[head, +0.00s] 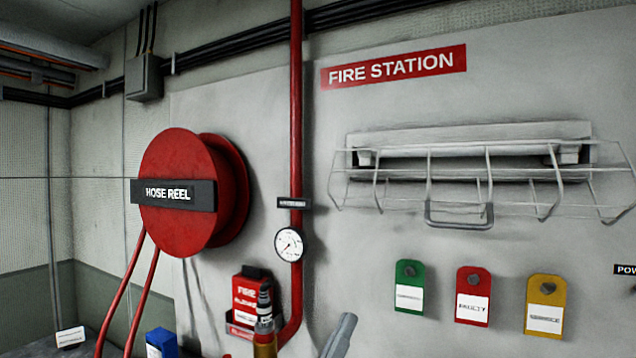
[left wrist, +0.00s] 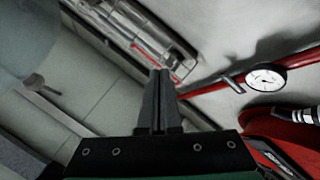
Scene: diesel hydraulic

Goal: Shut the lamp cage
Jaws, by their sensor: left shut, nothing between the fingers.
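The wire lamp cage (head: 551,183) is on the wall in the head view, in front of and below the long pale lamp (head: 470,138). It stands out from the wall, and its U-shaped handle (head: 460,223) is at the lower edge. I cannot tell how its edge meets the lamp housing. My left gripper (left wrist: 160,73) shows in the left wrist view, its dark fingers together and empty. The cage is not clearly seen there, so I cannot tell the distance. My right gripper is not in view.
A red hose reel (head: 176,193) stands out at the left. A red pipe (head: 296,110) with a gauge (head: 289,244) runs down the wall. Green (head: 409,287), red (head: 473,296) and yellow (head: 544,304) tags hang below the cage. A banded nozzle (head: 265,312) rises at the bottom.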

